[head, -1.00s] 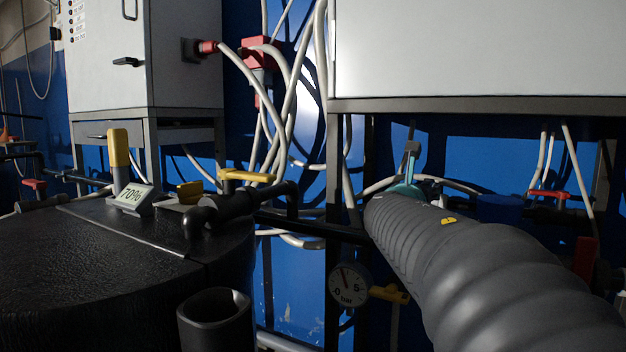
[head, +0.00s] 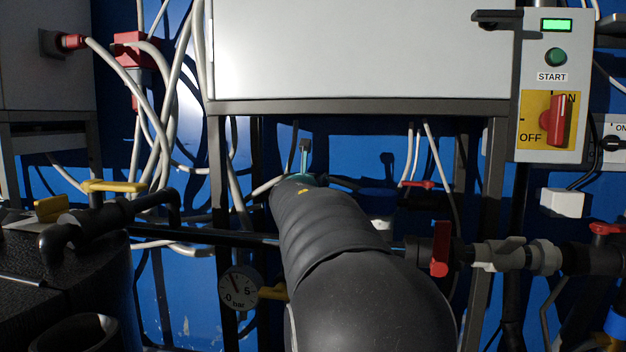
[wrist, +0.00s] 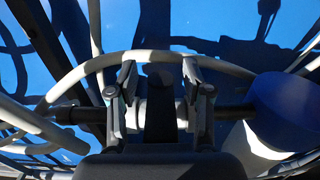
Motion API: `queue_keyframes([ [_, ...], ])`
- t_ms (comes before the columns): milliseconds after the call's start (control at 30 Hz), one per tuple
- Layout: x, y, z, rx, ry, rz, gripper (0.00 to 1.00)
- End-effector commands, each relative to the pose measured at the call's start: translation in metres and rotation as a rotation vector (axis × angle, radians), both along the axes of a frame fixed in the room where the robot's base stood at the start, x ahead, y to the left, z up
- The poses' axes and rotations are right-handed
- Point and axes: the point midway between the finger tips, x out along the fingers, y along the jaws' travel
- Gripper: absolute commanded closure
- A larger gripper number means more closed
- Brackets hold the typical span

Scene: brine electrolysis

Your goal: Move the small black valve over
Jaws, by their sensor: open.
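A small black valve handle (wrist: 160,108) shows in the wrist view, upright in front of a white fitting on a black pipe. My gripper (wrist: 159,72) is open, with one finger on each side of the handle. Gaps show between the fingers and the handle, and I see no grip on it. In the head view my arm reaches toward the blue wall, and its thick dark links hide most of my gripper (head: 303,172) and the valve.
A blue cylinder (wrist: 290,108) is close on the right of my gripper in the wrist view, and pale hoses (wrist: 62,92) curve around it. In the head view a gauge (head: 240,288), a red-handled valve (head: 440,250) and a grey cabinet (head: 360,50) surround the arm.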

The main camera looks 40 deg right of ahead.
Motion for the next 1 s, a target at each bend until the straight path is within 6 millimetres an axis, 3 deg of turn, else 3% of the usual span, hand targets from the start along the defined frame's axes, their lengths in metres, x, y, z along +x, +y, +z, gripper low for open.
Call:
queue_keyframes([
  [67,-0.0001,0.0001,-0.0001,0.000,0.000,0.000,0.53],
  [200,-0.0001,0.0002,-0.0001,0.000,0.000,0.000,0.88],
  [267,-0.0002,0.0002,-0.0001,0.000,0.000,0.000,1.00],
  [667,0.0009,0.0012,0.0022,0.001,0.002,-0.052,1.00],
  [1000,0.0039,0.0032,0.0029,0.002,0.006,-0.282,1.00],
])
